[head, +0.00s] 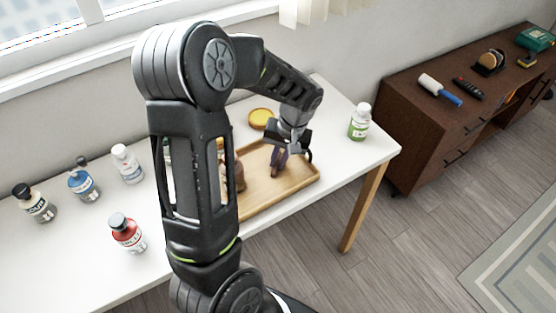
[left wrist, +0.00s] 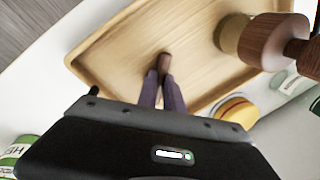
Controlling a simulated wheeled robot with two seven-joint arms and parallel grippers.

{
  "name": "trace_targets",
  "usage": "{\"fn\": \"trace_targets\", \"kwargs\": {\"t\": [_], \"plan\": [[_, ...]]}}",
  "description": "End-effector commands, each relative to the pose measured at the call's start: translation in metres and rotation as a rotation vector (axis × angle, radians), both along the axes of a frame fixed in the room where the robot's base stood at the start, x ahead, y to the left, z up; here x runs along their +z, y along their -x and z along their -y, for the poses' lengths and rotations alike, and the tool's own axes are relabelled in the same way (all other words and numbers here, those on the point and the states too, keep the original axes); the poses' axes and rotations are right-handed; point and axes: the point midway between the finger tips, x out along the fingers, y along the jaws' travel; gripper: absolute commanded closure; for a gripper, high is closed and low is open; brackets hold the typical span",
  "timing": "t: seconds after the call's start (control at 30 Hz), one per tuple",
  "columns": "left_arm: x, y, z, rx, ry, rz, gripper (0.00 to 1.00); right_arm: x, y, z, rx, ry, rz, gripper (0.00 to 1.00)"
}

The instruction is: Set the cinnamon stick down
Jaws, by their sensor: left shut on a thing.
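My left gripper (head: 280,162) is over the right part of a wooden tray (head: 255,209) on the white table. In the left wrist view its two fingers (left wrist: 163,88) are shut on the cinnamon stick (left wrist: 165,63), a small brown piece showing past the fingertips. The tray's light wooden floor (left wrist: 125,60) lies beneath the stick. I cannot tell whether the stick touches it. In the head view the stick is hidden by the gripper. My right gripper is in neither view.
A brown wooden object (left wrist: 275,42) stands on the tray, partly behind my arm in the head view. A yellow-lidded container (head: 261,118) is behind the tray. A green-labelled bottle (head: 359,122) stands right of it. Several bottles, including a red one (head: 127,233), stand at left.

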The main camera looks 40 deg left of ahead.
Motion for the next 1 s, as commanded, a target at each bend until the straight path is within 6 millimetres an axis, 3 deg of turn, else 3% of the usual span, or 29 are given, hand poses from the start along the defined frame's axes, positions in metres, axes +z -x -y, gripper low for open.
{"fn": "trace_targets", "kwargs": {"t": [0.03,0.07,0.33,0.57,0.67,0.77,1.0], "plan": [[-0.011,0.005,0.002,0.000,0.008,-0.013,1.00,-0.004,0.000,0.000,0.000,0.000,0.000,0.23],[-0.011,0.005,0.003,0.001,0.008,-0.014,0.88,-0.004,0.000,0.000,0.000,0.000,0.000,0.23],[-0.013,0.006,0.003,0.003,0.010,-0.015,0.67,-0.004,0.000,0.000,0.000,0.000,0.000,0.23],[-0.006,0.006,0.003,0.004,0.011,-0.015,0.67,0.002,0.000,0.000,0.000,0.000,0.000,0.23],[0.005,0.006,0.004,0.003,0.011,-0.015,0.67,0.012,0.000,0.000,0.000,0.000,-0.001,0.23],[0.017,0.002,0.007,0.001,0.010,-0.009,0.67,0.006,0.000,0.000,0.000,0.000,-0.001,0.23],[0.072,-0.005,0.016,0.000,0.006,-0.005,0.67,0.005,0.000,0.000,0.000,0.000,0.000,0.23]]}}
